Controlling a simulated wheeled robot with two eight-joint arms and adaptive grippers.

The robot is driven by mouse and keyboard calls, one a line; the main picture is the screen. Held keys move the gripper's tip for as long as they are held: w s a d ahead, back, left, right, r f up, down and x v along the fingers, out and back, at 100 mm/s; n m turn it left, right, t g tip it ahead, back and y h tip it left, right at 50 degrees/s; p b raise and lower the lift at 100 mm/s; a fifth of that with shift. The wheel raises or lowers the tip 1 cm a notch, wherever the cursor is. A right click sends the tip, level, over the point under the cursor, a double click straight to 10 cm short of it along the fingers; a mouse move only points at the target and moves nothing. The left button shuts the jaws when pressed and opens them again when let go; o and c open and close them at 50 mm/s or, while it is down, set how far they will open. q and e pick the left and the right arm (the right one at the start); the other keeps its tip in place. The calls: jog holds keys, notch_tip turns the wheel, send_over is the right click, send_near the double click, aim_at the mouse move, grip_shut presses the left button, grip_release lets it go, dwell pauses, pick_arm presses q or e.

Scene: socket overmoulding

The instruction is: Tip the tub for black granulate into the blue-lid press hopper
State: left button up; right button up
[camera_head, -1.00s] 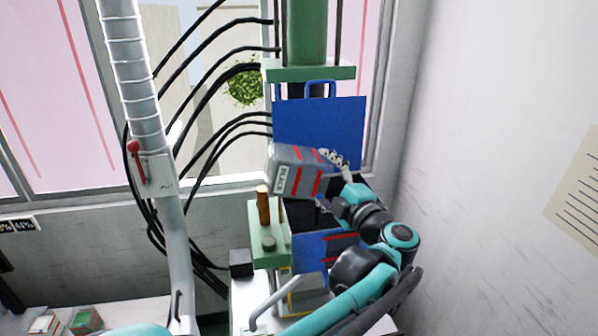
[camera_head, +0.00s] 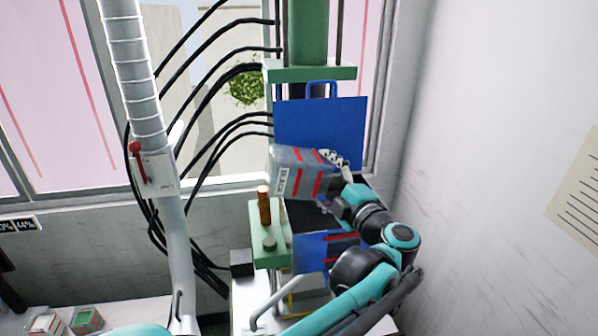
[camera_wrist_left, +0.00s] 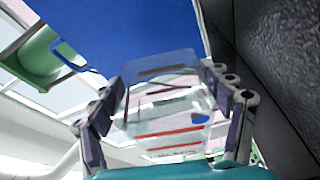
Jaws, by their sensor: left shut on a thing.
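My left gripper (camera_head: 334,163) is shut on the tub (camera_head: 290,172), a translucent grey container with red stripes and a white label. In the head view the tub is held tilted, in front of the lower part of the upright blue lid (camera_head: 320,125) of the press. In the left wrist view, the see-through tub (camera_wrist_left: 165,120) sits between the fingers of my left gripper (camera_wrist_left: 164,88), with the blue lid (camera_wrist_left: 130,30) beyond it. The hopper mouth is hidden behind the tub and arm; only a dark part shows below. I cannot make out granulate in the tub. My right gripper is not in view.
The green press head (camera_head: 312,72) stands above the lid. A green block with an orange-brown post (camera_head: 264,208) stands below left of the tub. A ribbed duct (camera_head: 130,75) and black cables run at the left.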

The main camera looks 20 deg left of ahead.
pick_arm(q)
jog(key=shift+s+a+r+n+p, duration=0.15)
jog(key=shift+a+n+p, duration=0.1)
jog(key=shift+n, duration=0.35)
jog(key=shift+s+a+n+p, duration=0.1)
jog(key=shift+n+p, duration=0.15)
jog(key=shift+n, duration=0.35)
jog(key=shift+s+a+n+g+h, duration=0.1)
jog(key=shift+s+n+g+h, duration=0.05)
jog(key=shift+n+g+h, duration=0.15)
